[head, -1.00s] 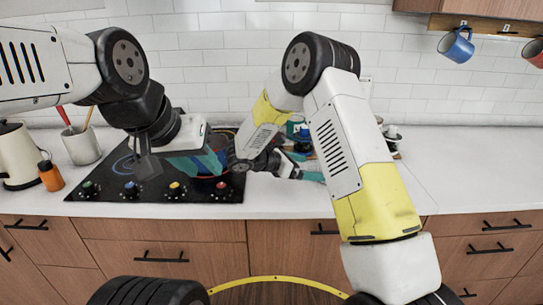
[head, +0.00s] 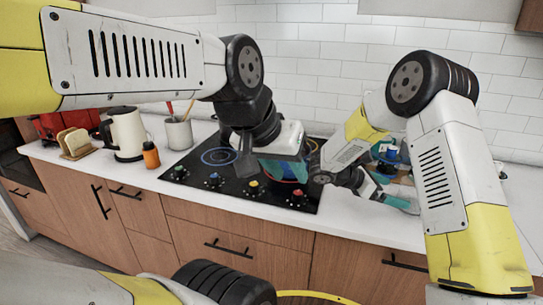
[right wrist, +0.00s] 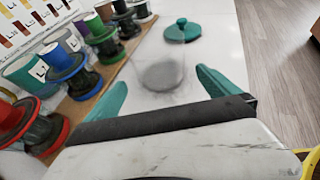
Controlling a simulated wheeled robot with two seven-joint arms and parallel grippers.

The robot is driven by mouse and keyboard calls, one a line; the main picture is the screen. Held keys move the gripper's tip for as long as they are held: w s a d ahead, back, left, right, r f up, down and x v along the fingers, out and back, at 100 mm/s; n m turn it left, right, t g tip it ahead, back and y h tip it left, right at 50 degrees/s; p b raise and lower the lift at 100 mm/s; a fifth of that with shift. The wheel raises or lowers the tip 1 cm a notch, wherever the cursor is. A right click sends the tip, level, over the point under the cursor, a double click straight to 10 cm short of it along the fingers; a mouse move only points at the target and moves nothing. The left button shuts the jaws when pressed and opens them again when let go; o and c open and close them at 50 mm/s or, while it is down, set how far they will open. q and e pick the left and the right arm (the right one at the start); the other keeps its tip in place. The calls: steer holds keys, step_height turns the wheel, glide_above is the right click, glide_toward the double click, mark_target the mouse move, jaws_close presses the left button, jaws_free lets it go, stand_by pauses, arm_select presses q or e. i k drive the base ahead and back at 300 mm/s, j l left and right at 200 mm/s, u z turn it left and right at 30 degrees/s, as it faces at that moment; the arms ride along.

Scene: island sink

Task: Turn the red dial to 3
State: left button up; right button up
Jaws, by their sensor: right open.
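The black cooktop (head: 235,188) has a row of dials along its front edge. The red dial (head: 297,196) is the rightmost, beside the yellow dial (head: 253,187); its setting is too small to read. My left gripper (head: 284,170) hangs over the right part of the cooktop, just behind and above the red dial. Its teal fingers are partly hidden by its housing, so I cannot tell whether they are apart. My right gripper (head: 400,203) is low over the counter, right of the cooktop.
Several colour-ringed spool-like items (right wrist: 65,75) stand left of my right gripper, and a teal round knobbed item (right wrist: 183,30) lies ahead of it. A kettle (head: 125,133), orange bottle (head: 151,156) and utensil crock (head: 178,134) stand left of the cooktop.

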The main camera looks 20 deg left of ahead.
mark_target(298, 195)
steer(key=k+u, duration=0.2)
steer(key=i+l+u, duration=0.2)
steer(key=u, duration=0.25)
